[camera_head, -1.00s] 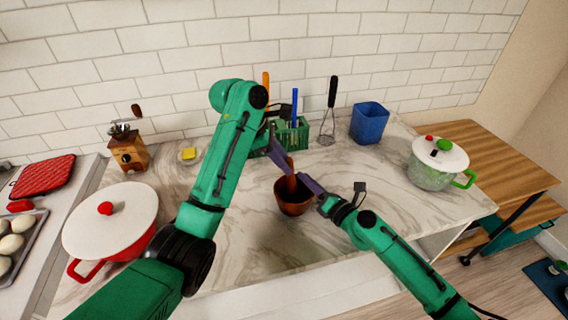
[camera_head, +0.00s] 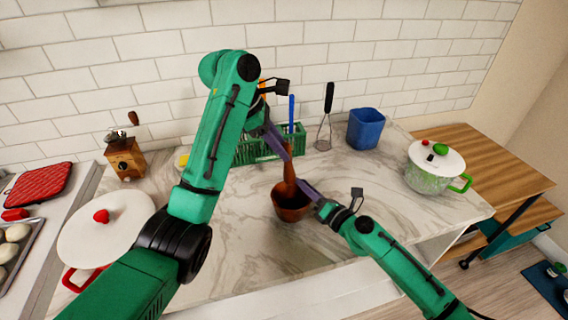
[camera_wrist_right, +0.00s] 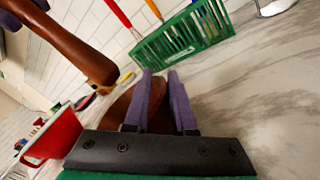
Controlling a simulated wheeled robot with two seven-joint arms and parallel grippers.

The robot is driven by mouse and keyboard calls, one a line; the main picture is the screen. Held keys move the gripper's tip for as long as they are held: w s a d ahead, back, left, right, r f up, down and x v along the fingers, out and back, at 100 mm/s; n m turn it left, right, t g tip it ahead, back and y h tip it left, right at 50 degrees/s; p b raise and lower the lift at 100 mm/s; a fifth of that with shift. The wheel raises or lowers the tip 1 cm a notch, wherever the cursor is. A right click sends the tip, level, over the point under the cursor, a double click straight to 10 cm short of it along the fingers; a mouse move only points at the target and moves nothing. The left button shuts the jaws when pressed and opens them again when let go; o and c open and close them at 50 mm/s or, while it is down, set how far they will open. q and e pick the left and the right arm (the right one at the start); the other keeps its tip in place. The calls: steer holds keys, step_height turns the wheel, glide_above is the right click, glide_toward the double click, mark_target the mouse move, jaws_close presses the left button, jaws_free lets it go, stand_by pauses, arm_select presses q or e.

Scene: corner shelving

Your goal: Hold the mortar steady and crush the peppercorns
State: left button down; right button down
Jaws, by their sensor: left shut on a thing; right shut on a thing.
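The brown mortar (camera_head: 290,210) stands on the marble counter, and its bowl is partly hidden behind the fingers in the right wrist view (camera_wrist_right: 117,112). My right gripper (camera_head: 310,191) is shut on the mortar's rim at its right side; its purple fingers show in the right wrist view (camera_wrist_right: 164,95). My left gripper (camera_head: 284,150) is shut on the upper part of the wooden pestle (camera_head: 289,174). In the right wrist view the pestle (camera_wrist_right: 70,45) hangs tilted, its rounded end above the mortar. No peppercorns can be made out.
A green basket (camera_head: 252,153) with utensils stands behind the mortar. A whisk (camera_head: 326,120) and a blue container (camera_head: 366,129) are at the back. A red pot with white lid (camera_head: 106,228) and a grinder (camera_head: 126,158) are left; a green pot (camera_head: 432,178) is right. Counter right of the mortar is clear.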

steer(key=c, duration=0.7)
jaws_free()
steer(key=shift+s+f, duration=0.15)
steer(key=shift+f, duration=0.6)
steer(key=shift+d, duration=0.15)
steer(key=shift+r, duration=0.1)
steer(key=shift+r, duration=0.1)
steer(key=shift+s+d, duration=0.15)
steer(key=shift+d, duration=0.05)
steer(key=v, duration=1.1)
steer(key=shift+r, duration=0.15)
